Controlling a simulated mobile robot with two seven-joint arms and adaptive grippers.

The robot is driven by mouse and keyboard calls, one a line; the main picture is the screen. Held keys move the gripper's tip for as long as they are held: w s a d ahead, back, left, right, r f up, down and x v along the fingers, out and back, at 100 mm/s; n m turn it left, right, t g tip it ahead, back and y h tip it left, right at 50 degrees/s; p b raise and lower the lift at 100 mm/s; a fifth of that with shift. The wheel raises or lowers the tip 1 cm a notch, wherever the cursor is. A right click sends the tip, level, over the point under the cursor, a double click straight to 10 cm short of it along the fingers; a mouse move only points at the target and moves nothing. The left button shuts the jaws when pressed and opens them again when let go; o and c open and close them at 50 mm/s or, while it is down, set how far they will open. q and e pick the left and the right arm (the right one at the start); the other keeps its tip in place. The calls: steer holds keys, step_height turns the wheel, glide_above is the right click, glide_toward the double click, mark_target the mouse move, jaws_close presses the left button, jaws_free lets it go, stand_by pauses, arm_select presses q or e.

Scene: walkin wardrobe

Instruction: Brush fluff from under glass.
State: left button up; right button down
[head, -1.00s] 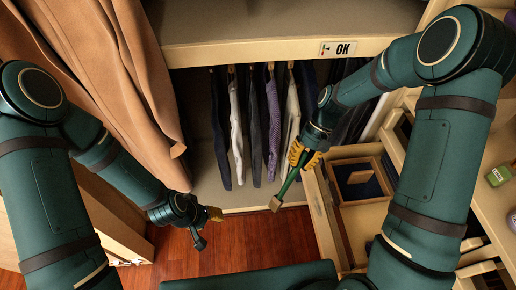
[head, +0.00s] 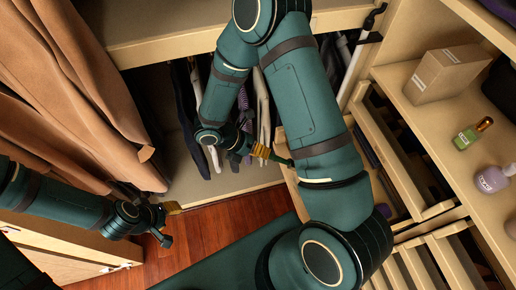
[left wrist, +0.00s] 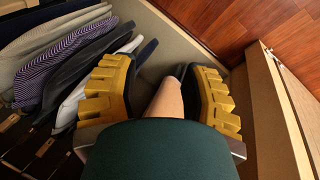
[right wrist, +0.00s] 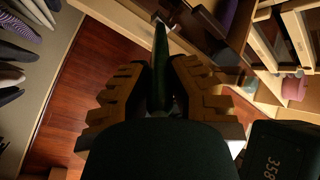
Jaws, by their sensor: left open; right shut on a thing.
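My right gripper (head: 268,153) is shut on the green handle of a brush (head: 284,161), beside the front corner of the open drawer (head: 294,190). In the right wrist view the dark green handle (right wrist: 160,62) stands between the yellow fingers (right wrist: 152,92), pointing away. I cannot make out the brush's head. My left gripper (head: 172,208) is open and empty over the red wood floor. Its spread yellow fingers (left wrist: 160,85) also show in the left wrist view. My right arm hides most of the drawer's inside. I can see neither fluff nor glass clearly.
Brown coats (head: 90,90) hang at the left, and trousers (head: 190,110) hang behind. The floor (head: 215,228) is clear.

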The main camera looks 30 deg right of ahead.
steer(key=shift+w+a+f+n+t, duration=0.1)
steer(key=shift+w+n+t, duration=0.15)
steer(key=shift+n+t, duration=0.4)
steer(key=shift+w+f+n+h, duration=0.1)
steer(key=shift+n+h, duration=0.15)
steer(key=shift+h, duration=0.05)
steer(key=shift+f+b, duration=2.3)
steer(key=shift+f, duration=0.6)
